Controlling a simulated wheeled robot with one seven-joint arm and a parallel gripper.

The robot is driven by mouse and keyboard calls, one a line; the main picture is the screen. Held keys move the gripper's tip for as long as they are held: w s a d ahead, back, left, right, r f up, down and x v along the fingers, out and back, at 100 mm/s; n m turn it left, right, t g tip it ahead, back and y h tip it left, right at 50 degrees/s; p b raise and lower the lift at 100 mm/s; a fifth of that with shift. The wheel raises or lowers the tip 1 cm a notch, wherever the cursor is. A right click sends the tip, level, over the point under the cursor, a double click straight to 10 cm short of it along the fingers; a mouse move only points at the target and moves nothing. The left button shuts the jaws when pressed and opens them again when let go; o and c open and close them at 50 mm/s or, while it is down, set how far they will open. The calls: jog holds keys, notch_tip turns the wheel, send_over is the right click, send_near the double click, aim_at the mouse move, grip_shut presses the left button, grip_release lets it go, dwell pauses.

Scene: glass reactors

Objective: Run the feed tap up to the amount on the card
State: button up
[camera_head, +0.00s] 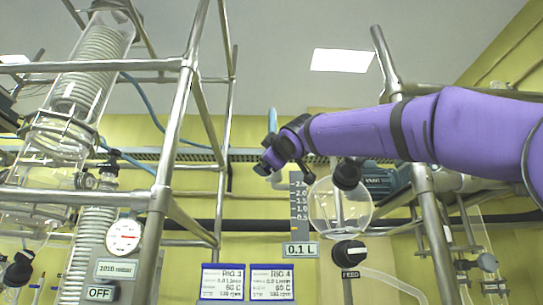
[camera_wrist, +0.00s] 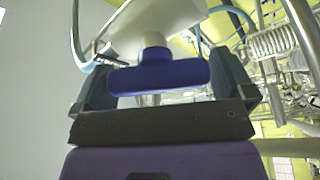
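My gripper (camera_head: 273,157) is at the end of the purple arm, left of the round glass vessel (camera_head: 326,212). In the wrist view my gripper (camera_wrist: 163,88) has a finger at each end of a blue bar-shaped tap handle (camera_wrist: 158,76) on a pale stem, with no clear gap at either end. Below the vessel is a black knob (camera_head: 349,251) labelled FEED. Beside the vessel a grey scale (camera_head: 298,200) is marked up to about 2.5, with a readout (camera_head: 300,250) of 0.1 L. Two cards, RIG 3 (camera_head: 222,282) and RIG 4 (camera_head: 272,282), hang below; their amounts are too small to read surely.
Metal frame poles (camera_head: 170,150) stand at the left, with a coiled glass condenser (camera_head: 90,75). A dial gauge (camera_head: 123,237) sits above a 1010 mbar display (camera_head: 115,269) and an OFF label (camera_head: 100,293). Another pole (camera_head: 428,215) stands right of the vessel, behind my arm.

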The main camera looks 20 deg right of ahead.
jog(key=shift+s, duration=0.1)
jog(key=v, duration=1)
jog(key=shift+s, duration=0.3)
dwell(6.6)
